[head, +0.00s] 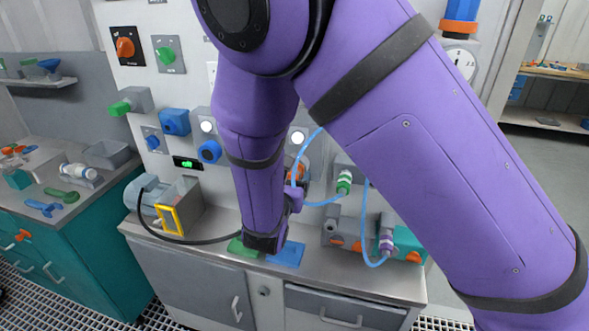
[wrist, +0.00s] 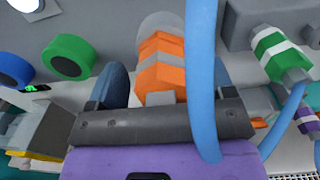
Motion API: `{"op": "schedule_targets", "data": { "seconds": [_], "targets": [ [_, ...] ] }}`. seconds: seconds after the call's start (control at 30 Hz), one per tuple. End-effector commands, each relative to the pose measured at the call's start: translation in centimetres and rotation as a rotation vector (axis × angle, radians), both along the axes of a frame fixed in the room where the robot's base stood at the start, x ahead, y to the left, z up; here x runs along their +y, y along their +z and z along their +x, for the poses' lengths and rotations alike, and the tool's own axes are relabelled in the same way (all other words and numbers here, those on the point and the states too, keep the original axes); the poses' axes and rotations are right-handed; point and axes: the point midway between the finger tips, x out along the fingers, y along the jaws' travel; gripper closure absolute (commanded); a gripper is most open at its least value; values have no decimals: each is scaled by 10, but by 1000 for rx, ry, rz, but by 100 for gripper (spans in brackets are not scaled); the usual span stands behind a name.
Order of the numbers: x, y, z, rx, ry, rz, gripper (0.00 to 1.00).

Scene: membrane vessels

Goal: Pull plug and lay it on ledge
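An orange plug with a pale band (wrist: 162,75) faces the wrist camera from the grey wall panel. In the head view only a little of its orange (head: 299,171) shows beside my arm. My gripper (wrist: 165,82) has its two dark fingers apart, one on either side of the plug. A narrow gap shows at the left finger; the blue hose (wrist: 203,80) crosses in front of the right one, so contact there is hidden. The fingers are hidden in the head view. A grey metal ledge (head: 212,224) runs below the panel.
A green pad and a blue pad (head: 288,256) lie on the ledge. A yellow-framed box (head: 173,218) and black cable stand left. Green-banded (head: 344,182) and purple-banded (head: 386,243) connectors with blue hoses are at right. A teal-sided bench (head: 95,240) stands far left.

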Motion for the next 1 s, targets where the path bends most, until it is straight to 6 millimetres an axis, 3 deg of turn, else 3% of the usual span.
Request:
{"op": "schedule_targets", "data": {
  "seconds": [0.03, 0.2, 0.27, 0.43, 0.47, 0.6, 1.0],
  "targets": [
    [-11, 6, 10, -17, -27, 0, 37],
    [-11, 6, 10, -17, -27, -1, 76],
    [-11, 5, 10, -17, -27, -1, 88],
    [-11, 5, 10, -17, -26, -1, 89],
    [-11, 5, 10, -17, -25, -1, 47],
    [-11, 5, 10, -17, -26, -1, 15],
    [-8, 5, 3, -16, -26, 1, 15]
  ]
}}
